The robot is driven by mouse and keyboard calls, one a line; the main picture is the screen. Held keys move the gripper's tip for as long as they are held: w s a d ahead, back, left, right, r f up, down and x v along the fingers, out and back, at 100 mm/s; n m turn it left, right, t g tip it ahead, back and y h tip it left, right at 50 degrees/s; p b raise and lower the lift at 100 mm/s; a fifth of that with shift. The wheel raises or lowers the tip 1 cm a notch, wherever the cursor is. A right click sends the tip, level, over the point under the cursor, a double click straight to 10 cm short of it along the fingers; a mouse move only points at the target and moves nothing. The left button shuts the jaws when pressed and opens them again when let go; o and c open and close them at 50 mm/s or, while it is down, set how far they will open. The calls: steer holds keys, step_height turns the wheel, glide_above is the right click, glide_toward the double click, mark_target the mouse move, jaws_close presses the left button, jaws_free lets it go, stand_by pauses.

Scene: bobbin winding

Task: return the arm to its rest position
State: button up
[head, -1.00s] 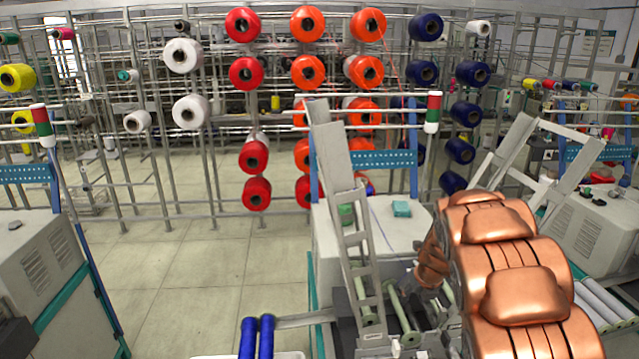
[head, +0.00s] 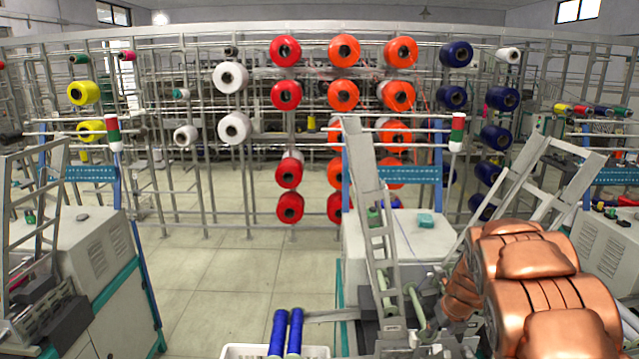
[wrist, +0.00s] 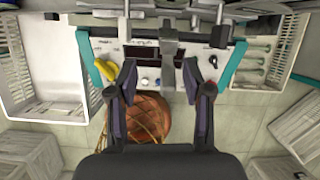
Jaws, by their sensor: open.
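My copper-coloured arm (head: 540,270) reaches in at the lower right of the head view, in front of the winding machine (head: 400,240). My gripper (wrist: 162,78) shows in the wrist view with its two dark fingers spread apart and nothing between them. Beyond the fingertips is a machine front panel (wrist: 150,62) with knobs and a small dark window, between teal uprights. The fingers look apart from the panel, but the distance is hard to judge. In the head view I cannot make out the fingers clearly.
Two blue bobbins (head: 285,332) stand at a white crate (head: 238,352). The wrist view shows white crates left (wrist: 45,70) and right (wrist: 262,48) of the panel. A yarn creel (head: 290,130) spans the back. A grey machine (head: 75,260) stands left; the floor (head: 220,290) between is clear.

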steer(key=s+a+r+n+g, duration=0.1)
steer(key=s+a+r+n, duration=0.2)
steer(key=s+n, duration=0.35)
steer(key=s+a+r+n+g, duration=0.1)
steer(key=s+a+r+n, duration=0.3)
steer(key=s, duration=0.3)
steer(key=s+a+r+n+g, duration=0.1)
steer(key=s+a+r+n, duration=0.2)
steer(key=s+n, duration=0.4)
steer(key=s+a+r+n+g, duration=0.1)
steer(key=s+n, duration=0.7)
steer(key=s, duration=0.4)
steer(key=s+a+r+n+g, duration=0.1)
steer(key=s+n+g, duration=0.1)
steer(key=s+n, duration=0.7)
steer(key=shift+s+a+r, duration=0.25)
steer(key=shift+s+a, duration=0.15)
steer(key=shift+s, duration=1.2)
